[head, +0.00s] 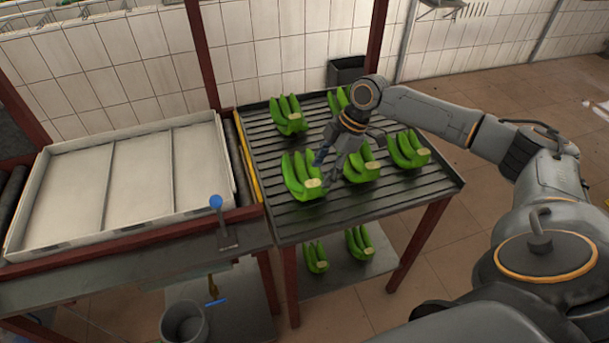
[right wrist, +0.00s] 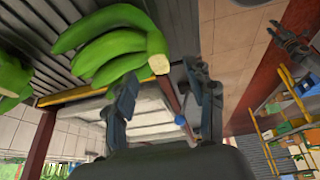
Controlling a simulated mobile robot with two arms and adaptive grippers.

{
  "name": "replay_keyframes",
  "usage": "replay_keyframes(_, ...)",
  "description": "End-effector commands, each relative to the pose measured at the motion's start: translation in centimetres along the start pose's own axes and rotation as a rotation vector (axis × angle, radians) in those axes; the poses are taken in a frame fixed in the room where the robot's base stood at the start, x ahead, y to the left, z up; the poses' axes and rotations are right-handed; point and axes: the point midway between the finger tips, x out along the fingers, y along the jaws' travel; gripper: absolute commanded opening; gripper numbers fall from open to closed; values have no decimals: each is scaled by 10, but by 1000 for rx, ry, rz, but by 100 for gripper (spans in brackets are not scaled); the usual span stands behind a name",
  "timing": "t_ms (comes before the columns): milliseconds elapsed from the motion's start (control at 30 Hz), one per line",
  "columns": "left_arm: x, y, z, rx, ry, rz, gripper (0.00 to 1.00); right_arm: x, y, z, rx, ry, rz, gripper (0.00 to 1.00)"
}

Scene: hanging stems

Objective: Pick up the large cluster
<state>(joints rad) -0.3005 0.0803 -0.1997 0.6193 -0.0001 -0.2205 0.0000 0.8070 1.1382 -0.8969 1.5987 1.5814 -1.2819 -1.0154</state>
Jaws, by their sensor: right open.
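Several green banana clusters lie on the slatted table. The one at the front left of the table (head: 298,176) looks the largest, with its pale cut crown toward the front right. My right gripper (head: 328,166) is open and empty, just right of this cluster and close above the slats. In the right wrist view the open fingers (right wrist: 163,97) stand near the pale crown of a large cluster (right wrist: 112,48), which is not between them. Whether they touch it I cannot tell. My left gripper is not in the head view.
Neighbouring clusters (head: 361,165) (head: 408,150) sit close to the right gripper, and one (head: 289,116) lies behind. An empty white tray (head: 140,130) stands left, past a yellow edge strip (head: 247,162). Two clusters lie on the lower shelf (head: 338,276).

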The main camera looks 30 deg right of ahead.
Motion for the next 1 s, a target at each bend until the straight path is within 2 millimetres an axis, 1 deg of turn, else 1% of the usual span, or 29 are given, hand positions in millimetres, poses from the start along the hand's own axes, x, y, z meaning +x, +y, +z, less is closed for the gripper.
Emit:
replay_keyframes(33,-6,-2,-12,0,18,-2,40,4,0,-1,0,-1,-3,55)
replay_keyframes(67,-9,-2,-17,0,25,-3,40,8,0,-1,1,-1,-4,55)
replay_keyframes(100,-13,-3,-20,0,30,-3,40,14,1,-2,1,-1,-4,55)
replay_keyframes(167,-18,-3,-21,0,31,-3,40,23,2,-2,2,0,-4,55)
replay_keyframes(200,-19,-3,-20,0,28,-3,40,30,2,-1,1,0,-4,55)
replay_keyframes(333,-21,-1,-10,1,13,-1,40,44,2,0,1,-1,-2,55)
replay_keyframes(433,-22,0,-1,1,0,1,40,48,3,0,0,0,0,55)
replay_keyframes(567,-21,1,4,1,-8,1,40,48,3,1,1,-1,0,55)
replay_keyframes(600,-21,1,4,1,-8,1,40,48,3,1,1,-1,0,52)
replay_keyframes(667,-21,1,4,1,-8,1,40,48,3,1,1,-1,0,40)
replay_keyframes(700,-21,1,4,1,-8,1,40,48,3,1,1,-1,0,32)
replay_keyframes(767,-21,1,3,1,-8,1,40,48,2,1,1,-1,0,20)
replay_keyframes(800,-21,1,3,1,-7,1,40,48,2,1,1,-1,0,12)
replay_keyframes(867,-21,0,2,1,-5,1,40,48,2,1,1,-1,0,0)
replay_keyframes(1000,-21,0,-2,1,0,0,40,45,5,-1,-2,4,7,0)
